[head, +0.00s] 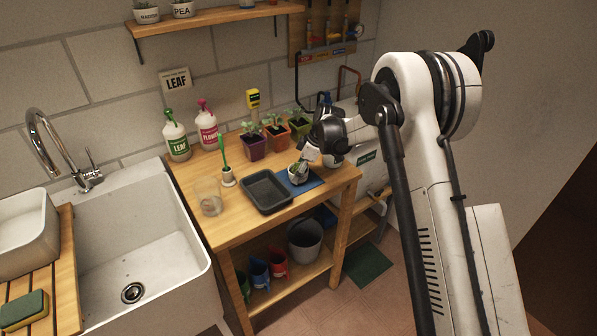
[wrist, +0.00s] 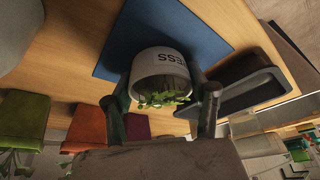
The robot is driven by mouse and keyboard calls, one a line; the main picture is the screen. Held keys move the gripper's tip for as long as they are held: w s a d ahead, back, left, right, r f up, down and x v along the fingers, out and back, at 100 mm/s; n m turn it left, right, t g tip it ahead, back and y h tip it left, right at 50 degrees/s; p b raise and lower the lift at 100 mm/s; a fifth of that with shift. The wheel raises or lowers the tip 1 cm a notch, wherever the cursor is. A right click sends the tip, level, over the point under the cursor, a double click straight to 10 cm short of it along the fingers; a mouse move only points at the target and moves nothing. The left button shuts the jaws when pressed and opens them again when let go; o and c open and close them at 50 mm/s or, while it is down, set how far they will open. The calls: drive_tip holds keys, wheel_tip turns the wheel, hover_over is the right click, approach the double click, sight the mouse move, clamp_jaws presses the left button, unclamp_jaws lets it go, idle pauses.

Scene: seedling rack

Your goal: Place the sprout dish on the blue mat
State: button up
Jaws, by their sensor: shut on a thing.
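The sprout dish (head: 297,179) is a small white round pot with green sprouts. In the wrist view the dish (wrist: 162,72) shows dark letters ending in "ESS". My gripper (head: 299,170) is shut on it, with one finger on each side in the wrist view (wrist: 162,100). The blue mat (head: 315,181) lies on the wooden bench, right of the black tray. In the wrist view the mat (wrist: 212,47) is behind the dish, with a dark shadow on it. The dish is over the mat's area; whether its base touches the mat is unclear.
The black tray (head: 267,209) is directly left of the mat. Purple (head: 254,153) and orange (head: 277,143) seedling pots stand behind. A glass jar (head: 209,204) is at the bench's left.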

drive_tip(key=shift+f, duration=0.2)
drive_tip(key=o, duration=1.2)
drive_tip(key=shift+r, duration=0.1)
drive_tip(key=shift+o, duration=0.2)
drive_tip(key=shift+r, duration=0.15)
drive_tip(key=w+v, duration=0.1)
drive_tip(key=v, duration=1.1)
drive_tip(key=s+d+r+m+t+h, duration=0.15)
drive_tip(key=s+d+r+m, duration=0.3)
drive_tip(key=s+r, duration=0.45)
drive_tip(key=s+d+r+m+t, duration=0.25)
drive_tip(key=s+d+r, duration=0.4)
drive_tip(key=s, duration=0.45)
drive_tip(key=s+d+f+m+t+h, duration=0.1)
drive_tip(key=s+d+m, duration=0.1)
drive_tip(key=s, duration=0.6)
drive_tip(key=s+d+m+h, duration=0.1)
drive_tip(key=s+d+m, duration=0.2)
drive_tip(key=s, duration=0.5)
drive_tip(key=s+d+f+m+t+h, duration=0.1)
drive_tip(key=s+m, duration=0.3)
drive_tip(key=s, duration=0.4)
drive_tip(key=shift+s+d+f+t+b, duration=0.3)
drive_tip(key=shift+s+d, duration=0.05)
drive_tip(key=shift+d, duration=0.55)
